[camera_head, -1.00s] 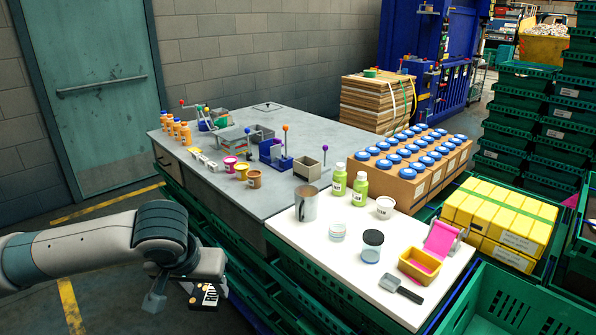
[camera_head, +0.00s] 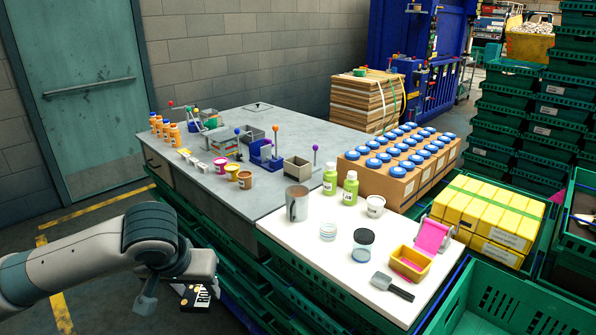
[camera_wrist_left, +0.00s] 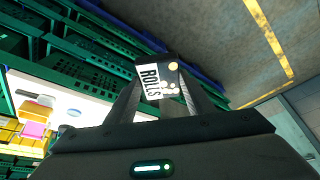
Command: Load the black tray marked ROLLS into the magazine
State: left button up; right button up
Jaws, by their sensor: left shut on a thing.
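My left gripper (camera_head: 172,292) is at the lower left in the head view, low in front of the grey bench. It is shut on the small black tray marked ROLLS (camera_head: 201,297). In the left wrist view the tray (camera_wrist_left: 170,90) sits between the two fingertips (camera_wrist_left: 160,92), with its white label and pale round pieces showing. On the bench stand a blue fixture with lever knobs (camera_head: 264,152) and a grey lever fixture (camera_head: 225,142) farther left. I cannot tell which one is the magazine. My right gripper is not seen.
The grey bench (camera_head: 200,186) holds orange bottles (camera_head: 165,128) and small cups (camera_head: 246,179). The white board (camera_head: 300,250) carries a metal mug (camera_head: 297,203), green bottles (camera_head: 350,188), a jar (camera_head: 363,245) and a yellow box (camera_head: 409,263). Green crates (camera_head: 500,300) stand at the right.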

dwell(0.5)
pick_arm(q)
jog(key=s+f, duration=0.3)
jog(key=f, duration=1.1)
jog(key=shift+s, duration=0.35)
jog(key=shift+d+f, duration=0.1)
